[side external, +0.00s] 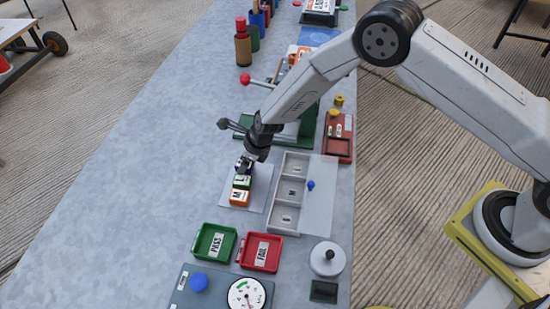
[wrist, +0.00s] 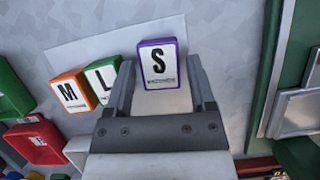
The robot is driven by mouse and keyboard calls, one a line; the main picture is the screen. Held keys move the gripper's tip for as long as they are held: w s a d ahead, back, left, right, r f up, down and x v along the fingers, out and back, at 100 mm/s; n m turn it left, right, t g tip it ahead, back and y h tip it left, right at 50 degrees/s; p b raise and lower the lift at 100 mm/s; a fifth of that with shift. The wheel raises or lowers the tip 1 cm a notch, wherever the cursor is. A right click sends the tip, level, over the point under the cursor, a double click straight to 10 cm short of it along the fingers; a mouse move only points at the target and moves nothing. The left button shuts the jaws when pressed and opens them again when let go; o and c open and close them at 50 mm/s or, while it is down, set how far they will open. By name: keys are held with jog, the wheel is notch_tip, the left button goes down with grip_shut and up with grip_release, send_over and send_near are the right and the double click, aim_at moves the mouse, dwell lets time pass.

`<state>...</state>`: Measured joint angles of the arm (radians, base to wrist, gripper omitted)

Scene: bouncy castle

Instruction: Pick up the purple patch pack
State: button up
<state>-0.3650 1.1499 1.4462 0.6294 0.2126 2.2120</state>
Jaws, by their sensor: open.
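The purple patch pack (wrist: 158,66), with a white face marked S, stands between the two fingers of my gripper (wrist: 161,72) in the wrist view. My gripper is open, with one finger on each side of the pack; I cannot tell whether either finger touches it. In the side view my gripper (side external: 246,163) is low over the far end of a short row of packs and hides most of the purple one. The green pack marked L (wrist: 103,79) and the orange pack marked M (wrist: 73,91) sit beside it to the left in the wrist view.
The packs rest on a pale sheet (side external: 258,200). A grey tray with three compartments (side external: 272,225) lies to its right. Green PASS (side external: 201,244) and red FAIL (side external: 246,262) trays are nearer the camera. A green press with a red-knobbed lever (side external: 245,80) stands behind. The table's left side is clear.

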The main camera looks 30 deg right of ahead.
jog(key=shift+w+a+f, duration=0.1)
jog(key=shift+f, duration=0.2)
jog(key=shift+c, duration=0.2)
grip_shut()
jog(key=shift+r, duration=0.15)
jog(key=shift+r, duration=0.75)
jog(key=s+d+r, duration=0.2)
jog(key=s+r, duration=0.3)
jog(key=s, duration=0.1)
jog(key=s+d+r, duration=0.2)
jog(key=s+r, duration=0.4)
jog(key=s, duration=0.1)
jog(key=shift+d+r, duration=0.15)
jog(key=shift+d, duration=0.2)
jog(key=shift+s, duration=0.1)
